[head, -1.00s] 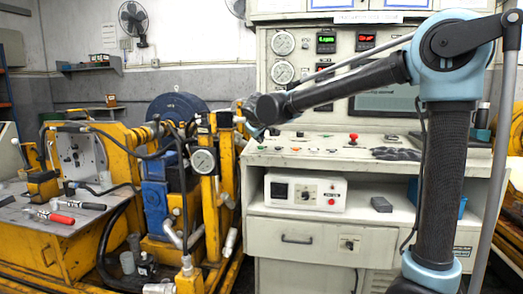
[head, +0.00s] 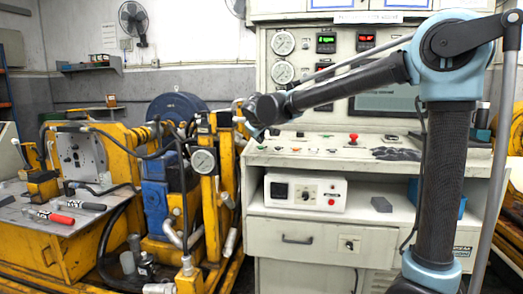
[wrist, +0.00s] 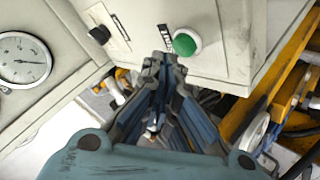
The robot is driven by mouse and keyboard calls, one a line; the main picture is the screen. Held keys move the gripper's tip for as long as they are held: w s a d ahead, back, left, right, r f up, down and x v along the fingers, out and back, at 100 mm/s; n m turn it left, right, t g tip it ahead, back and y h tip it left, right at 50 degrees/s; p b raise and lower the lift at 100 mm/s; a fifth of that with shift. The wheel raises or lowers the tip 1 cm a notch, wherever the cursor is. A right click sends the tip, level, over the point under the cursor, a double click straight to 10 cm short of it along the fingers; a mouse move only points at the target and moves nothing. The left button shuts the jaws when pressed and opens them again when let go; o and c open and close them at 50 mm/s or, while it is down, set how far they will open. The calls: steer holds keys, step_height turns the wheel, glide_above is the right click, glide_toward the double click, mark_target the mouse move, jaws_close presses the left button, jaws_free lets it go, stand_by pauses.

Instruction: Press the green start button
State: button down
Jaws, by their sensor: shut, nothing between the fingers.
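The green button (wrist: 187,41) is a round green cap in a pale ring on a cream panel, in the upper middle of the wrist view. A small label with dark marking is beside it on the left. My gripper (wrist: 163,58) is shut and empty. Its fingertips show just below and left of the button, near the panel edge. I cannot tell whether they touch the panel. In the head view my wrist hides most of the gripper, and I cannot make out the green button there with certainty.
The cream control console (head: 290,221) stands in the middle, with a red mushroom button (head: 353,138) and black gloves (head: 396,154) on its sloping top. A yellow hydraulic rig (head: 215,230) with hoses stands close on the left. A gauge (wrist: 24,59) shows left in the wrist view.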

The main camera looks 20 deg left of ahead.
steer(key=shift+f, duration=0.1)
steer(key=shift+f, duration=0.25)
steer(key=shift+f, duration=0.35)
stand_by(0.9)
stand_by(0.3)
steer(key=shift+r, duration=0.8)
steer(key=shift+s+r, duration=0.25)
steer(key=shift+r, duration=1)
steer(key=shift+s+r, duration=0.2)
steer(key=shift+r, duration=1)
steer(key=shift+f, duration=0.1)
